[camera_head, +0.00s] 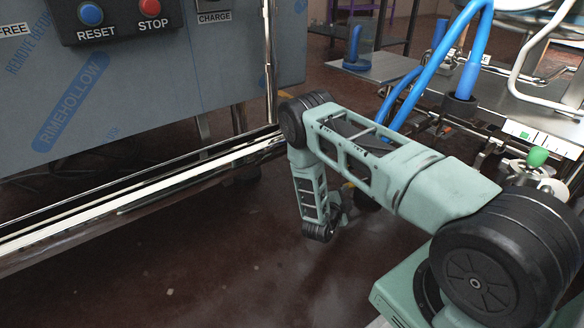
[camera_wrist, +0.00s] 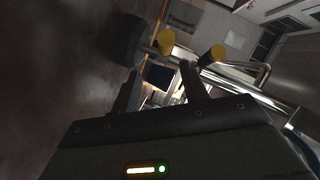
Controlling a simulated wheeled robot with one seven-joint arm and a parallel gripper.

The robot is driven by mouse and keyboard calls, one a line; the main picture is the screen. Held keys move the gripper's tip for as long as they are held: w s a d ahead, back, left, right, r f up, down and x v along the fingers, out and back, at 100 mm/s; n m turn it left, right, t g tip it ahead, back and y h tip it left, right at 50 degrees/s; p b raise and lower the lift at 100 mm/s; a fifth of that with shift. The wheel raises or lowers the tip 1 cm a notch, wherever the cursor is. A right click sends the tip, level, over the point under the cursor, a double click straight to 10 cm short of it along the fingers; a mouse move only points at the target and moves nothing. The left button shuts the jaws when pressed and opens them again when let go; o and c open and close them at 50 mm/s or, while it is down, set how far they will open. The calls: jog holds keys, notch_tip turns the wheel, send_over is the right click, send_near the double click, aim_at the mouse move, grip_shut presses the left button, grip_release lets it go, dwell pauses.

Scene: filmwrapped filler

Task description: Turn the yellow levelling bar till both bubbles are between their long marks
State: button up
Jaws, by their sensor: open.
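In the wrist view my gripper (camera_wrist: 161,72) is open, with its two dark fingers apart and nothing between them. Beyond the fingertips are two yellow rounded ends, one on the left (camera_wrist: 165,42) beside a dark round foot (camera_wrist: 127,45), one on the right (camera_wrist: 212,55) beside bright metal rods. They look like parts of the yellow levelling bar, but I cannot tell whether they are joined. No bubbles or long marks can be made out in either view.
A metal machine panel (camera_head: 170,80) with RESET and STOP buttons fills the left, above a shiny rail (camera_head: 130,195). A metal bench (camera_head: 540,105) with blue hoses (camera_head: 470,70) and a green knob (camera_head: 537,156) stands at right. The dark floor (camera_head: 200,270) is clear at lower left.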

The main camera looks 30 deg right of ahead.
jog(key=r+p+v, duration=0.1)
jog(key=p+v, duration=0.4)
jog(key=v, duration=0.5)
jog(key=w+a+r+n+y+p, duration=0.2)
jog(key=w+a+r+y+p, duration=0.1)
jog(key=w+a+r+p, duration=0.1)
jog(key=w+a+r+n+t+y+p, duration=0.1)
jog(key=w+a+r+y+p, duration=0.2)
jog(key=a+r, duration=0.3)
notch_tip(320, 180, up, 3)
jog(key=shift+w+f+n+p, duration=0.1)
jog(key=shift+w+n+p, duration=0.35)
jog(key=shift+p, duration=0.35)
jog(key=shift+a, duration=0.1)
